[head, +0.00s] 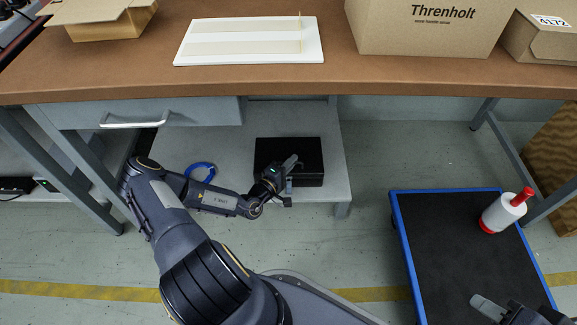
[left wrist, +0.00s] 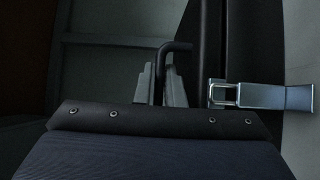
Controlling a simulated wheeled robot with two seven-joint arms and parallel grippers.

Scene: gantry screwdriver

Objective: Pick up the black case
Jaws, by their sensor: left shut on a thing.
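The black case (head: 303,150) rests on the grey lower shelf under the workbench. My left gripper (head: 288,183) is at the front side of the case and covers part of it. In the left wrist view, its pale fingers (left wrist: 168,85) are shut on the thin black handle (left wrist: 176,47) of the case. The dark case body (left wrist: 208,45) stands close beside the fingers, with a metal latch (left wrist: 260,96) on its side. My right gripper (head: 483,304) shows only partly at the bottom right, and its opening is unclear.
The workbench top (head: 370,82) overhangs the lower shelf (head: 225,140). A blue ring-shaped item (head: 201,172) lies left of the case. A blue-edged black cart (head: 440,230) at the right carries a white and red container (head: 503,212). Cardboard boxes stand on the bench.

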